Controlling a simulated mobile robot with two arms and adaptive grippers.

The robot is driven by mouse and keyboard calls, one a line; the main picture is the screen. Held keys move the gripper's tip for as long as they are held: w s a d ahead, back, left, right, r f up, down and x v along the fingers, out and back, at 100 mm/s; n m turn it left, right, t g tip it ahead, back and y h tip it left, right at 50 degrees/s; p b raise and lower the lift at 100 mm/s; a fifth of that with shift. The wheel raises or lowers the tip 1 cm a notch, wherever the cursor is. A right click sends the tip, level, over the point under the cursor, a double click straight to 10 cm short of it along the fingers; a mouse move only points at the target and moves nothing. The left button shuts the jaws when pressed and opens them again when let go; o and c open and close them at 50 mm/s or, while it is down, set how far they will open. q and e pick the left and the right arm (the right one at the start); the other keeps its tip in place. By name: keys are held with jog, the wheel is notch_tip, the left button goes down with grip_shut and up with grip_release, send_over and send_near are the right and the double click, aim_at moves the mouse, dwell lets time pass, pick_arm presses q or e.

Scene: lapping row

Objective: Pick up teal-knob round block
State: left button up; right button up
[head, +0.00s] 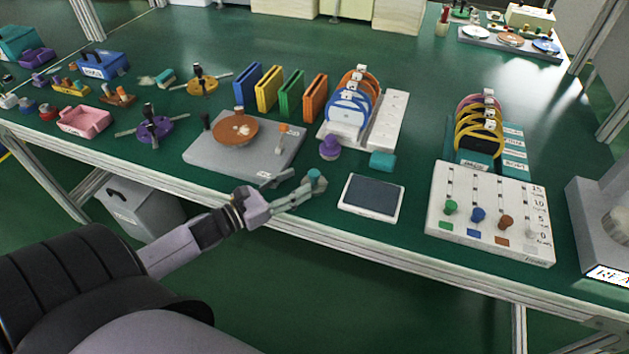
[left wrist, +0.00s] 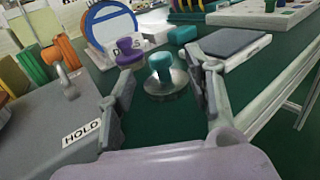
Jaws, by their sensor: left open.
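The teal-knob round block (left wrist: 165,80) has a silver round base and a teal knob on top. It stands upright on the green table between the two fingers of my open left gripper (left wrist: 168,97) in the left wrist view, with a gap on each side. In the head view my left gripper (head: 300,186) reaches over the table's front edge, and the teal knob (head: 314,175) shows at its fingertips; the base is mostly hidden there. My right gripper is not in view.
A purple-knob block (head: 330,147) stands just behind, with a teal block (head: 382,161) to its right. A grey plate with a copper disc (head: 235,130) lies left. A dark pad in a white frame (head: 371,197) lies close on the right.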

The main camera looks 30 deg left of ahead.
aim_at(309, 176)
pick_arm(q)
jog(key=shift+x, duration=3.2)
jog(key=shift+c, duration=0.5)
grip_shut()
